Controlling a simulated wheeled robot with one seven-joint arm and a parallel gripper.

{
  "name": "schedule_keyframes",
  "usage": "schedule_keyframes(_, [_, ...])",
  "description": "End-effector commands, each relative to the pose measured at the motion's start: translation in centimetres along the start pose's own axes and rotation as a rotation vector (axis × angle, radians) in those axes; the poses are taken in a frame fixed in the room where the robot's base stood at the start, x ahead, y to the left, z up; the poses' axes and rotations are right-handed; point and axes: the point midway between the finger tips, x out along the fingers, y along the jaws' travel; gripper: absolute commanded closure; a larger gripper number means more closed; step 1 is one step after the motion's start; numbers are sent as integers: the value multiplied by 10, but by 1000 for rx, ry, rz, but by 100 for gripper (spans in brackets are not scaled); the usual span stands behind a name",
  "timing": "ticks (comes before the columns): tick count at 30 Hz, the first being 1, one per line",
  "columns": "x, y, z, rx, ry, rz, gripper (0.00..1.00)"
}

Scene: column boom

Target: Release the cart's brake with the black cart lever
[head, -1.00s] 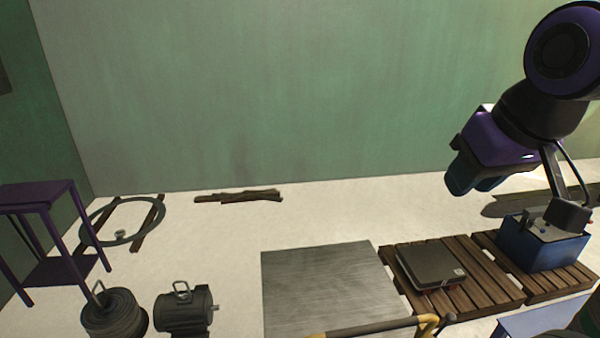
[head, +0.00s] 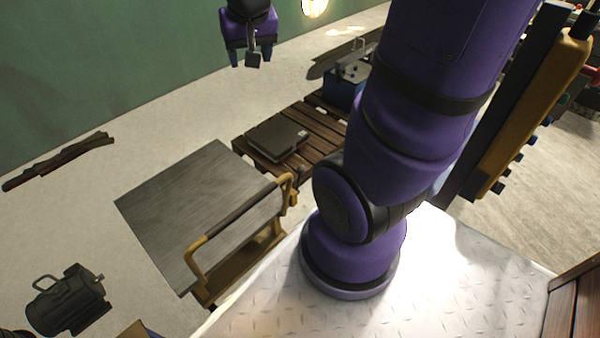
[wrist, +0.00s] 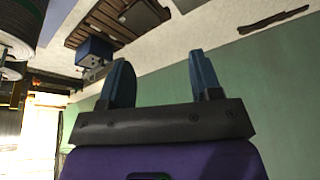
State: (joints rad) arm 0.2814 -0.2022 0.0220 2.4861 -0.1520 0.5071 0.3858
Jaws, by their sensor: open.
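The cart has a flat grey deck (head: 185,205) and a push handle (head: 240,213) with a dark grip and yellow ends along its near right side. I cannot clearly make out a separate black lever on it; a small yellow fitting shows at the handle's right end. My gripper (head: 250,62) hangs high near the green wall, well beyond the cart and apart from it. In the wrist view my gripper (wrist: 163,72) has its two blue fingers spread, with nothing between them. The cart is not clearly seen in that view.
Wooden pallets (head: 308,125) behind the cart carry a flat dark box (head: 276,139) and a blue box (head: 343,92). A dark motor (head: 66,300) sits left of the cart. Dark timber (head: 58,160) lies by the wall.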

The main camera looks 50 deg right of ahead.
Motion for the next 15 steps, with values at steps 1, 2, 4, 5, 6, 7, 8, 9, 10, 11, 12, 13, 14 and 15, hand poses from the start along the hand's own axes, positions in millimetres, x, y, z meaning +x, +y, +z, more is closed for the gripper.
schedule_keyframes(1, [17, 6, -5, 34, -15, 13, 42])
schedule_keyframes(2, [26, 10, -8, 55, -20, 18, 42])
schedule_keyframes(4, [47, 18, -13, 102, -30, 29, 42])
schedule_keyframes(5, [56, 22, -15, 124, -35, 34, 42])
schedule_keyframes(6, [68, 26, -18, 151, -41, 39, 42])
schedule_keyframes(7, [77, 30, -19, 173, -45, 43, 42])
schedule_keyframes(8, [86, 34, -20, 193, -50, 46, 42])
schedule_keyframes(9, [99, 40, -22, 220, -56, 51, 42])
schedule_keyframes(10, [108, 44, -22, 242, -60, 53, 42])
schedule_keyframes(11, [117, 48, -22, 262, -66, 55, 42])
schedule_keyframes(12, [130, 54, -22, 290, -73, 58, 42])
schedule_keyframes(13, [139, 58, -22, 311, -77, 60, 42])
schedule_keyframes(14, [149, 62, -21, 333, -83, 61, 42])
schedule_keyframes(15, [161, 68, -20, 362, -91, 63, 42])
